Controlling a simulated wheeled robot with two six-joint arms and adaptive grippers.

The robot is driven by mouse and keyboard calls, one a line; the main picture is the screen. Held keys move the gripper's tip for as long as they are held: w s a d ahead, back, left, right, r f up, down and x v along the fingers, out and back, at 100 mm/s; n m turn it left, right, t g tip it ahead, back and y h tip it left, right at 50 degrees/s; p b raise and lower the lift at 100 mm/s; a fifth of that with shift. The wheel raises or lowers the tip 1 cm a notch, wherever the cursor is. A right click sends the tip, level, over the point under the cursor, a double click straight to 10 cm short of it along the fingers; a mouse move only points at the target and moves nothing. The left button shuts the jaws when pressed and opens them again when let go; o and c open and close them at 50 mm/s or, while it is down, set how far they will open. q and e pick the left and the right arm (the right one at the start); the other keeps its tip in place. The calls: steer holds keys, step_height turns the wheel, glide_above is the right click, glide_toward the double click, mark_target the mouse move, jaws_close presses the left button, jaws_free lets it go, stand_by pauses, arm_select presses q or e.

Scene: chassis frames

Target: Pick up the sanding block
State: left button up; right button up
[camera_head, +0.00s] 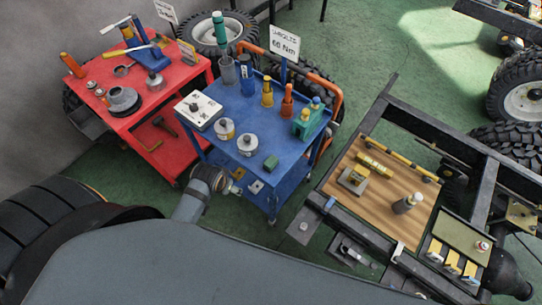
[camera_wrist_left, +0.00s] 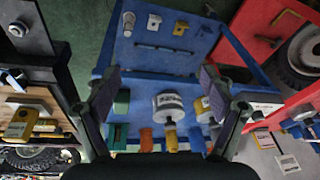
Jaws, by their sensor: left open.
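A small dark green block (camera_head: 270,163), which looks like the sanding block, lies on the top of the blue cart (camera_head: 231,142) near its front right corner. In the left wrist view the green block (camera_wrist_left: 121,102) shows beside the left-hand finger, partly covered by it. My left gripper (camera_head: 232,186) is at the front left side of the blue cart, apart from the block. Its fingers (camera_wrist_left: 158,76) are spread with nothing held between them. My right gripper is in neither view.
Bottles (camera_head: 287,101), a green-yellow holder (camera_head: 307,121) and a sign (camera_head: 285,44) stand behind. A red cart (camera_head: 152,103) is at left; a wooden board (camera_head: 385,207) on a black frame is at right.

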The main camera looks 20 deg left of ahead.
arm_select(q)
step_height(320, 180, up, 10)
steer(key=m+p, duration=0.1)
steer(key=p, duration=0.2)
steer(key=m+g, duration=0.3)
steer(key=m, duration=1.7)
glide_above(271, 161)
steer(key=shift+h, duration=0.4)
steer(key=f, duration=0.8)
steer(key=shift+w+f+p, duration=0.25)
steer(key=shift+f+p, duration=0.05)
steer(key=shift+f, duration=0.1)
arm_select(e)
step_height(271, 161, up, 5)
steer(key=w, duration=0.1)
arm_select(q)
steer(key=shift+s+f, duration=0.15)
steer(key=shift+f, duration=0.25)
step_height(271, 161, down, 4)
steer(key=b, duration=0.4)
steer(key=shift+f, duration=0.2)
steer(key=shift+f+b, duration=0.25)
steer(key=shift+b, duration=0.1)
steer(key=shift+r, duration=0.1)
step_height(271, 161, down, 5)
steer(key=b, duration=0.6)
steer(key=c, duration=1.3)
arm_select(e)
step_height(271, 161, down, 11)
